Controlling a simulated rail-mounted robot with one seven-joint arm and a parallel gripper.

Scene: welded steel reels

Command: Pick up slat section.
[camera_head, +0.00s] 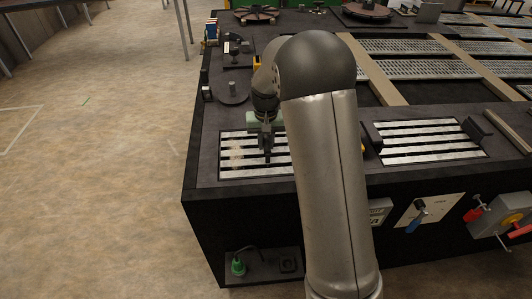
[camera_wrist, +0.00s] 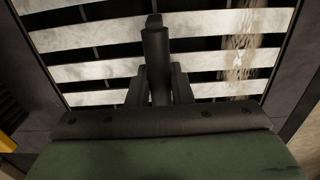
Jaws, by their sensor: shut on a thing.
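The slat section (camera_head: 238,158) is a set of pale, worn metal slats with dark gaps, in a dark frame at the left front of the bench. It fills the upper part of the wrist view (camera_wrist: 90,69), where a brownish scuffed patch crosses the slats at the right. My gripper (camera_head: 267,153) points down over the right part of this section. My arm hides the section's right edge.
A second slatted panel (camera_head: 425,142) lies to the right, beyond my arm. A round dark disc with a post (camera_head: 232,92) stands behind the left section. Larger grated panels (camera_head: 420,68) fill the back right. Open floor (camera_head: 100,180) lies left of the bench.

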